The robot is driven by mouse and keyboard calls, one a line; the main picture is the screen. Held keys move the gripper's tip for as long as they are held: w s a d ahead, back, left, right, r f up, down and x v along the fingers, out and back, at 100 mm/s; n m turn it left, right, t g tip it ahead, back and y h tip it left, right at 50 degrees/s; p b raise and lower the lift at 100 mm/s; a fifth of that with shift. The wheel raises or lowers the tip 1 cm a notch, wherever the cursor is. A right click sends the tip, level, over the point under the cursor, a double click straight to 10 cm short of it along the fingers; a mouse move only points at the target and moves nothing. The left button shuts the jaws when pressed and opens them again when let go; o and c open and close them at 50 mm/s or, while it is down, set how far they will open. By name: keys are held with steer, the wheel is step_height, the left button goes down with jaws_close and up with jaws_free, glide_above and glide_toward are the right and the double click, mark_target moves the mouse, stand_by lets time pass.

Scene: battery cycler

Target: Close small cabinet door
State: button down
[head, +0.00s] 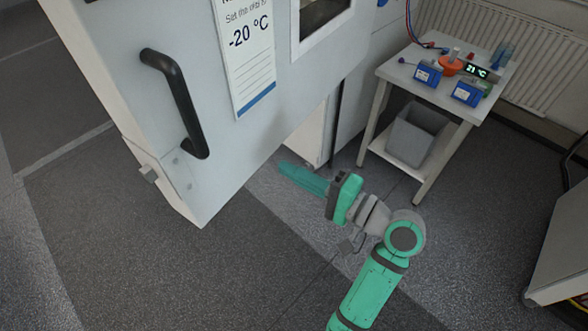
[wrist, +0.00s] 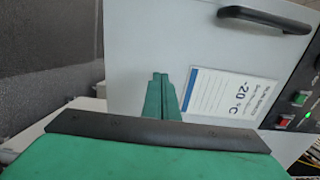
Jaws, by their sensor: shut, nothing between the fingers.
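The cabinet door (head: 180,75) is a thick pale grey panel that stands swung out toward the head camera, at the left of that view. It carries a black bar handle (head: 178,105) and a "-20 °C" sheet (head: 247,45). My gripper (head: 288,170) is shut and empty, low to the right of the door's lower edge. In the wrist view the shut fingers (wrist: 160,80) point at the pale door face (wrist: 150,35), left of the sheet (wrist: 220,97). The handle (wrist: 265,18) shows at the upper right there. I cannot tell whether the fingers touch the door.
A small white table (head: 400,75) with blue boxes and a "21 °C" display stands at the right, a grey bin (head: 416,134) on its lower shelf. A radiator (head: 500,30) is behind. A panel with red and green buttons (wrist: 290,110) shows at right. Floor in front is clear.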

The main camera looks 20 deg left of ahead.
glide_toward(241, 145)
steer(key=x, duration=0.4)
steer(key=shift+w+a, duration=0.1)
steer(key=shift+a, duration=0.3)
steer(key=shift+x, duration=0.85)
steer(key=shift+w, duration=0.1)
